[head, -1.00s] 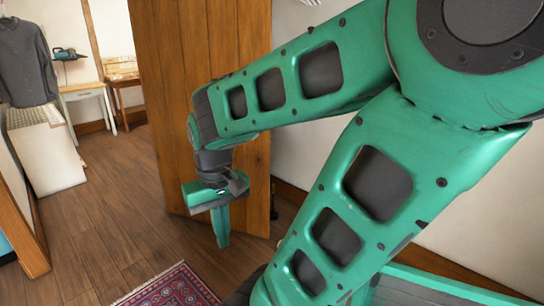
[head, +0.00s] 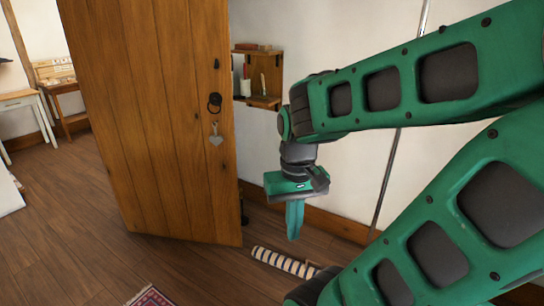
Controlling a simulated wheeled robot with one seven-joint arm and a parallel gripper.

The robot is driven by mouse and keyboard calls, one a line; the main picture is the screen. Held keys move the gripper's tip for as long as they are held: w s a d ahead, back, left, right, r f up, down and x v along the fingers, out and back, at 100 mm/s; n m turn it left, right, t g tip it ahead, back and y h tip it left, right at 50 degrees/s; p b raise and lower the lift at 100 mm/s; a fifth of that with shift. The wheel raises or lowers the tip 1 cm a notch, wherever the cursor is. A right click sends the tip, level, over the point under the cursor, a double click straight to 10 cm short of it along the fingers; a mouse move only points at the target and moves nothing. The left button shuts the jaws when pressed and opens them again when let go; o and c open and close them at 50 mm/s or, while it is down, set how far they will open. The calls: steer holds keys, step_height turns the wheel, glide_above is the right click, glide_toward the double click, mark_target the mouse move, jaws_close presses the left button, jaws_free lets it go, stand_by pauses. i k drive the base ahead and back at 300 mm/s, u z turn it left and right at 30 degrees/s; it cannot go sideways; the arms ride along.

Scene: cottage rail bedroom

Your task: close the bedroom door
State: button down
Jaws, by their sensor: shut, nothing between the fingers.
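The bedroom door (head: 160,130) is a brown plank door standing open left of centre, its face turned toward me. A dark ring handle (head: 215,102) sits near its right edge, with a grey heart-shaped tag (head: 216,136) hanging below it. My gripper (head: 293,220) points down to the right of the door's right edge, over the floor by the wall. It is shut and empty, and I see no contact with the door. The door frame is not clearly in view.
A striped roll (head: 285,263) lies on the floor below my gripper. A wooden wall shelf (head: 262,98) with small items is behind the door edge. Small tables (head: 62,95) stand at the far left. A patterned rug (head: 150,297) lies at the bottom.

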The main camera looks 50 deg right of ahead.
mark_target(147, 76)
steer(key=z, duration=0.8)
steer(key=i, duration=1.5)
